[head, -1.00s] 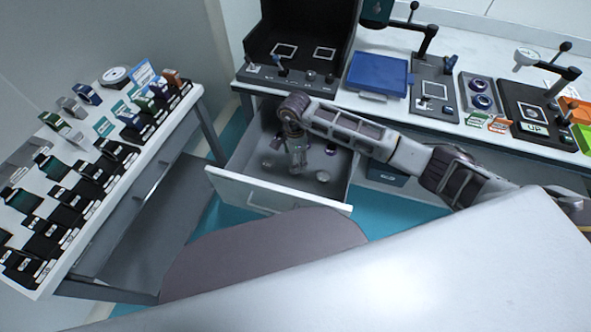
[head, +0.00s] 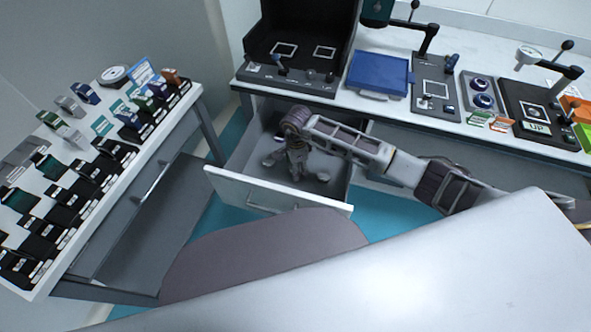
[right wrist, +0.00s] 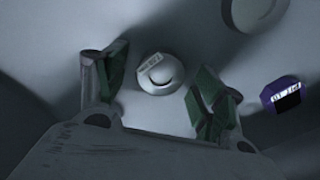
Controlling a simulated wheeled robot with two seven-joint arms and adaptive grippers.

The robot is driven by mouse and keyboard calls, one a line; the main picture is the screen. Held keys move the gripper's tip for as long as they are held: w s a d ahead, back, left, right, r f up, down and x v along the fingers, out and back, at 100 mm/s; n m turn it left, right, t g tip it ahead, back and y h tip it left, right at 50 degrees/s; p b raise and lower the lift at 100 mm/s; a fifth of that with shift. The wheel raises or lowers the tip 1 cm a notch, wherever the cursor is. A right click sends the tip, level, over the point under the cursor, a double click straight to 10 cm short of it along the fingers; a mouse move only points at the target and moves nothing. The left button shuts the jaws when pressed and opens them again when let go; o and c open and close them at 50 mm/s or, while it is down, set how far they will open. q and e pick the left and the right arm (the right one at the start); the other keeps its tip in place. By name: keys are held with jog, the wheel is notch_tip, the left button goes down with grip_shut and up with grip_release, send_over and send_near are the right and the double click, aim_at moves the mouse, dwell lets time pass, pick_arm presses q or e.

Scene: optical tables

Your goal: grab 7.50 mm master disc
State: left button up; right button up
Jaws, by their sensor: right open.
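My right gripper (head: 296,176) points down into the open drawer (head: 232,184). In the right wrist view my right gripper (right wrist: 157,82) is open, with its green-padded fingers on either side of a pale round disc (right wrist: 162,87). The disc carries a small label too blurred to read and lies on the drawer floor. I cannot tell whether the fingers touch it. A second pale disc (right wrist: 258,8) lies beyond, cut by the top edge. A purple labelled piece (right wrist: 285,94) lies to the right of the fingers. My left gripper is out of view.
In the head view another pale disc (head: 323,177) lies right of the gripper, near the drawer front. The bench above holds a blue case (head: 378,73) and several instruments. A white table (head: 40,272) with several dark holders stands at the left.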

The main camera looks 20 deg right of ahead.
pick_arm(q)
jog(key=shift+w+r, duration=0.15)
pick_arm(e)
jog(key=c, duration=1.3)
